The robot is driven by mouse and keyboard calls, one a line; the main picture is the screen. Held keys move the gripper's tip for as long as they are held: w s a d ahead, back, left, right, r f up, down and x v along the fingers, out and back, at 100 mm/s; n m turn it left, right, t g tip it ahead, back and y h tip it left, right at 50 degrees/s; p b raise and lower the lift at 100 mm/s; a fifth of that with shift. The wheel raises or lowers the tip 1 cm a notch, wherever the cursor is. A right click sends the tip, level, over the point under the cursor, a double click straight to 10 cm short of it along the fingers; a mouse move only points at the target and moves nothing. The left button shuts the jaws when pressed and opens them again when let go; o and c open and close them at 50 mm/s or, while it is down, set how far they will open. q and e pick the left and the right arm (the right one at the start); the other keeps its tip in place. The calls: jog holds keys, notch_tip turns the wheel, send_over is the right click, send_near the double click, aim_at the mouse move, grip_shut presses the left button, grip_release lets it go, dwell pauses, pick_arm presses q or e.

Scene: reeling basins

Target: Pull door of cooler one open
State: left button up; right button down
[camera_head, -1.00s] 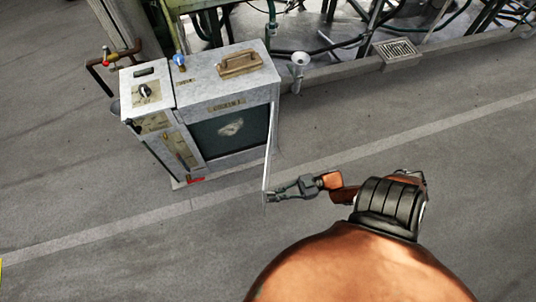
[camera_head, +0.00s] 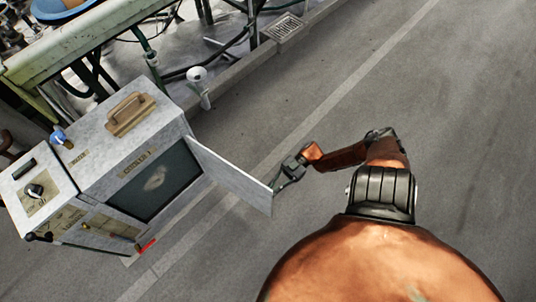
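Cooler one (camera_head: 113,150) is a grey metal box at the left, with a brown handle (camera_head: 130,113) on its lid and a label on its front edge. Its door (camera_head: 232,178) stands open, swung out to the right from the front's right edge. The dark interior (camera_head: 155,182) shows, with a pale patch in it. My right gripper (camera_head: 276,186) is at the door's free outer edge, its fingertips appearing to touch it. The fingers are too small to tell whether they are shut on the edge. My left gripper is not in view.
A control box (camera_head: 38,190) with a black knob adjoins the cooler's left side. A white funnel-topped post (camera_head: 198,84) stands behind it. Green pipes and frames (camera_head: 150,58) and a floor drain (camera_head: 284,28) lie at the back. The floor on the right is clear.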

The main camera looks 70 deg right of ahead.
jog(key=shift+d, duration=0.15)
jog(key=c, duration=2.3)
grip_release()
jog(key=shift+c, duration=0.2)
jog(key=v, duration=1.2)
